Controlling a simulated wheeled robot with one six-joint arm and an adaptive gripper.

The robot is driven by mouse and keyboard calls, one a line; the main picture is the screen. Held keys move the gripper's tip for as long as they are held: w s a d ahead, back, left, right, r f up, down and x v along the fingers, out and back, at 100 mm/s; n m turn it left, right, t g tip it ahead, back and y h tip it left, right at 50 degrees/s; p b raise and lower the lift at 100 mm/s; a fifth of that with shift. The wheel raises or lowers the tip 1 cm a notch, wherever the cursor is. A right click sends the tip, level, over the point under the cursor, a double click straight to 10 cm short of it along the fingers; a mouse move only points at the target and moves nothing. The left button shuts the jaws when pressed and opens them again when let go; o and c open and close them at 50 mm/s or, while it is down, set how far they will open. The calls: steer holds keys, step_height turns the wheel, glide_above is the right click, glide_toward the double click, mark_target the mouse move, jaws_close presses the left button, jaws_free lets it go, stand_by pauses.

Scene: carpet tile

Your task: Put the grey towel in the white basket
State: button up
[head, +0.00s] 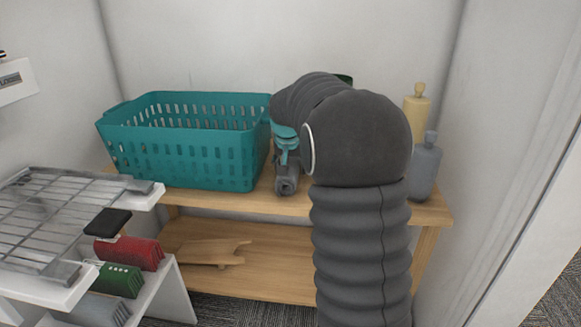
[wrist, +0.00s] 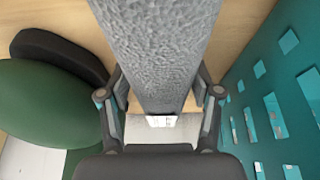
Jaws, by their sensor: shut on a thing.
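The grey towel (head: 287,180) is a rolled, rough-textured bundle just right of the basket in the head view. It fills the upper middle of the wrist view (wrist: 158,45). My gripper (head: 286,140) is above it, with its fingers on either side of the roll, shut on it in the wrist view (wrist: 160,88). I cannot tell whether the towel touches the wood below. The only basket I see is teal, not white (head: 185,155); it stands on the wooden bench. Its slotted wall is close on the right in the wrist view (wrist: 275,95).
The wooden bench (head: 215,200) has a lower shelf with a wooden piece (head: 205,252). Right of my arm stand a yellow bottle (head: 416,108) and a grey bottle (head: 424,170). A dark green thing (wrist: 45,105) is left of the towel. A wire rack (head: 60,215) stands front left.

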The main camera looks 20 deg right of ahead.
steer(key=shift+f, duration=0.2)
steer(key=o, duration=1.3)
steer(key=shift+r, duration=0.1)
